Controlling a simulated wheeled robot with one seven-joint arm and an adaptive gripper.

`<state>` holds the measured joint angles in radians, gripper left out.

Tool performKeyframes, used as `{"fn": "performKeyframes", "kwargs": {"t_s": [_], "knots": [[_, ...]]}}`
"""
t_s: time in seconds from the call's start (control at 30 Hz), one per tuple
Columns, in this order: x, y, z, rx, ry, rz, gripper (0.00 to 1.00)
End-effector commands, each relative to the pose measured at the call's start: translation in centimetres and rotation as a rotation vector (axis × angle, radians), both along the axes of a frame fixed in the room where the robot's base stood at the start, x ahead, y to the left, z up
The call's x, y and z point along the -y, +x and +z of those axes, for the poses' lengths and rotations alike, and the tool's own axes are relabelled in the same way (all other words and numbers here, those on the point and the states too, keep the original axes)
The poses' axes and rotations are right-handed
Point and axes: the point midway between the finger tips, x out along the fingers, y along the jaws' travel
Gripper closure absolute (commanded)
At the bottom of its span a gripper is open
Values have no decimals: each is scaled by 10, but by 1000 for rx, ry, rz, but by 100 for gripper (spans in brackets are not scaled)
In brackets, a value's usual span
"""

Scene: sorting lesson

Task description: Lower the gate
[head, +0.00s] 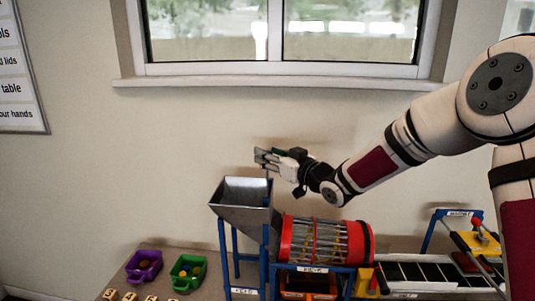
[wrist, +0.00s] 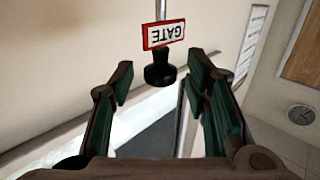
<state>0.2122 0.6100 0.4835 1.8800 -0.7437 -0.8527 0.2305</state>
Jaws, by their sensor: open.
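The gate's black knob (wrist: 160,73) shows in the wrist view, with a red-bordered label reading GATE (wrist: 163,34), upside down, and a thin rod beyond it. My gripper (wrist: 160,88) is open, with one green-padded finger on each side of the knob's line. The knob appears near the fingertips, touching neither; I cannot tell its exact depth. In the head view my gripper (head: 266,158) is above the right rim of the grey metal hopper (head: 240,197). The knob cannot be made out there, and the gate plate is not clearly visible.
A red-ended drum (head: 327,241) stands right of the hopper on a blue frame. Farther right is a black conveyor (head: 425,274). Purple (head: 144,265) and green (head: 188,272) bins sit at left. The wall and window (head: 280,35) are behind; the air left of the hopper is clear.

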Motion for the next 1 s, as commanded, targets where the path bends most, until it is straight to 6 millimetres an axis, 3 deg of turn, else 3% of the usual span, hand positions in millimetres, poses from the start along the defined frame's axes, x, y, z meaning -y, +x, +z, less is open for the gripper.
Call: {"fn": "performKeyframes", "kwargs": {"t_s": [0.43, 0.47, 0.63, 0.87, 1.0], "knots": [[-9, 9, 0, -1, -1, 0, 57], [-9, 9, 0, -1, -1, 0, 59], [-8, 9, 0, -1, -1, 0, 98], [-9, 9, -5, -2, -1, 0, 100], [-9, 11, -33, -6, -1, 2, 100]]}}
